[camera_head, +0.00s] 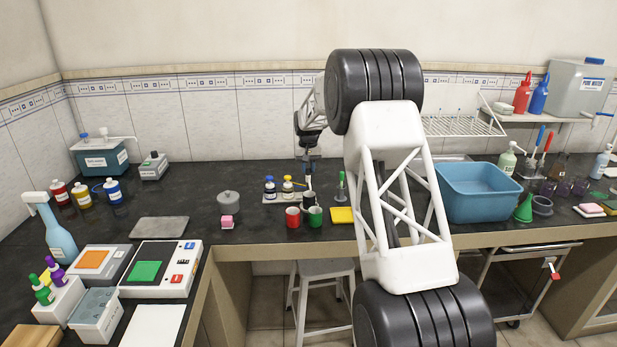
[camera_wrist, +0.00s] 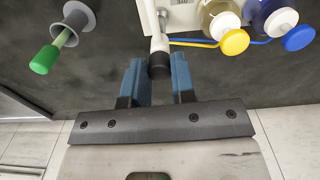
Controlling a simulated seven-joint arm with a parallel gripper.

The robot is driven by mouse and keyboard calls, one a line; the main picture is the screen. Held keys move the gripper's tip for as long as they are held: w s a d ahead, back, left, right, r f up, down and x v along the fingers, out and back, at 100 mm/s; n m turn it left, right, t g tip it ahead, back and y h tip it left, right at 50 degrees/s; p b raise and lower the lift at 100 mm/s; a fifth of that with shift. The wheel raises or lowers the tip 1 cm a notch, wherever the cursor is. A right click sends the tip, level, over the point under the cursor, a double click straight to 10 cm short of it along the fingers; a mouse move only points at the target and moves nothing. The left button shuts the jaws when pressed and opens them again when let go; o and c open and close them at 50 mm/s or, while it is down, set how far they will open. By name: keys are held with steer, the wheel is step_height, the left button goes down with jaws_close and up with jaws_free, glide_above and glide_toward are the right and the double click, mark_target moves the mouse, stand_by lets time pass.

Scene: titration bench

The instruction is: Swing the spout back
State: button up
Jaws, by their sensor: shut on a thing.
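My gripper (camera_head: 309,172) points down over the dark bench, beside a small white stand. In the wrist view its two blue fingers (camera_wrist: 158,82) are shut on the black end of the spout (camera_wrist: 159,66), which lies between them. The spout's white arm (camera_wrist: 161,38) runs from that black end to the white body of the stand (camera_wrist: 184,16). In the head view my gripper partly hides the spout.
A green-handled brush (camera_wrist: 50,55) is on the left. A blue basin (camera_head: 478,196) stands right.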

steer(key=n, duration=0.8)
steer(key=shift+n, duration=1.7)
steer(key=shift+o, duration=0.9)
steer(key=shift+c, duration=0.9)
